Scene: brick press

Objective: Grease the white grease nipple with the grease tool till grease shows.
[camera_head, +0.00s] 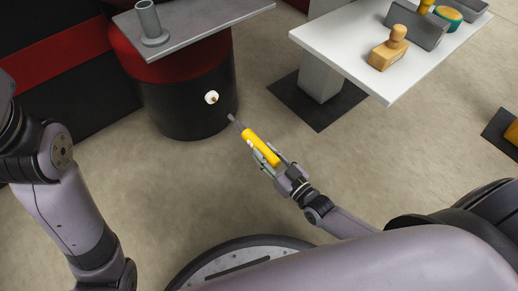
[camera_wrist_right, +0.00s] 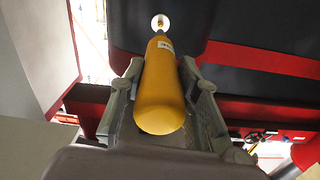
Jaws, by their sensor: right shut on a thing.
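The white grease nipple (camera_head: 211,97) is a small white disc with a dark centre on the side of the black and red drum-shaped press part (camera_head: 185,105). My right gripper (camera_head: 266,155) is shut on the yellow grease tool (camera_head: 260,147). The tool's grey nozzle (camera_head: 236,122) points up and left toward the nipple, with a gap showing between them. In the right wrist view, the yellow tool (camera_wrist_right: 162,90) lies between the fingers and the white nipple (camera_wrist_right: 160,22) shows just beyond its tip. I see no grease. Only links of my left arm show; its gripper is out of frame.
A grey shelf (camera_head: 205,28) with an upright grey cylinder (camera_head: 150,22) juts out above the nipple. A white table (camera_head: 345,45) at the right bears a wooden stamp-like block (camera_head: 388,48) and grey blocks.

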